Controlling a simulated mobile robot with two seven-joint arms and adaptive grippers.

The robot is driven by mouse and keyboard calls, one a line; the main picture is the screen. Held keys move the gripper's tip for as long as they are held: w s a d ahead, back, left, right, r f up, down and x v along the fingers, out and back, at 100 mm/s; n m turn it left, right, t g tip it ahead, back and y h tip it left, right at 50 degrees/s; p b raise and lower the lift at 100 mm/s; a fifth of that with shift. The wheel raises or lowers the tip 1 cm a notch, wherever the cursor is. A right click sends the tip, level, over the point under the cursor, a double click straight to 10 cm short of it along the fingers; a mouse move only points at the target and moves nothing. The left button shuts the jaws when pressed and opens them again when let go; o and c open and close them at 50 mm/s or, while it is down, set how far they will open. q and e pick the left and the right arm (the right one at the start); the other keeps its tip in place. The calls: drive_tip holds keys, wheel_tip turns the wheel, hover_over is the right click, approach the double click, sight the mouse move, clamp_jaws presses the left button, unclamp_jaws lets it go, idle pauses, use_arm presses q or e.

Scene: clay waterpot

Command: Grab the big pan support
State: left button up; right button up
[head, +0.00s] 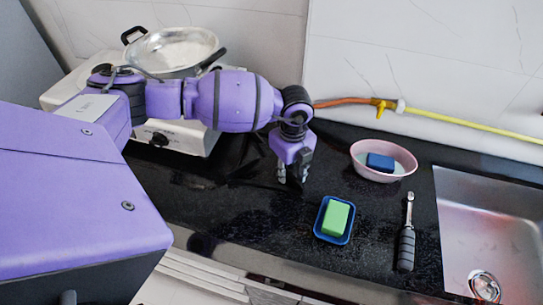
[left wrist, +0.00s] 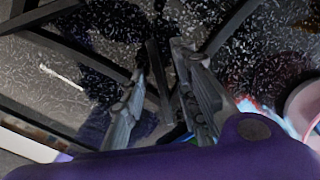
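The big pan support shows in the left wrist view as dark bars (left wrist: 75,55) lying across the speckled black counter. In the head view it is hard to make out against the black counter, and my arm covers part of that area. My left gripper (head: 292,178) points down low over the counter, right of the stove. In the left wrist view its two fingers (left wrist: 162,62) are apart, with one dark bar between them. I see a gap beside the bar, so the fingers do not look closed on it. My right gripper is in neither view.
A white stove (head: 185,137) with a metal pan (head: 172,47) stands behind my arm. A pink basin (head: 411,158) with a blue block, a blue dish (head: 322,231) with a green block, and a black-handled tool (head: 406,247) lie right of the gripper. A sink (head: 500,225) is far right.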

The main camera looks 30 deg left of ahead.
use_arm(q)
clamp_jaws()
drive_tip(key=shift+w+r, duration=0.1)
idle(0.4)
